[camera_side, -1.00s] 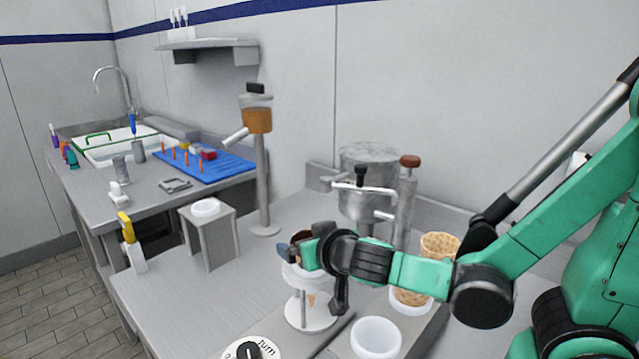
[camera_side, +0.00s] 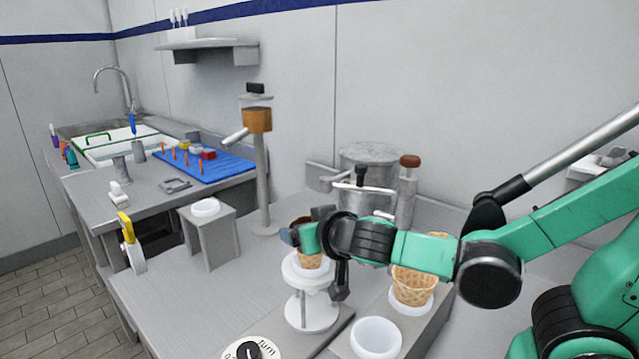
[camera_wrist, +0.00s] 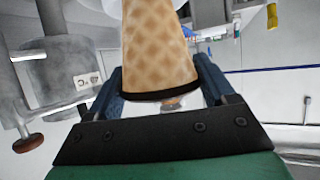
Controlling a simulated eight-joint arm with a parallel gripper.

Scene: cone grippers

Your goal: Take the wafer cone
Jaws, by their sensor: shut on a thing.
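My gripper (camera_side: 304,237) is shut on a wafer cone (camera_side: 309,261), just above a white cone stand (camera_side: 312,318). The tan cone hangs below the fingers, and its dark brown inside shows at the top. Its lower end is close over or inside the stand's white ring; I cannot tell which. In the wrist view the cone (camera_wrist: 158,45) fills the space between my blue fingers, with its wide dark rim toward the palm.
An empty white cup (camera_side: 376,339) and a round dial (camera_side: 252,350) are in front. A metal machine (camera_side: 369,155) stands close behind.

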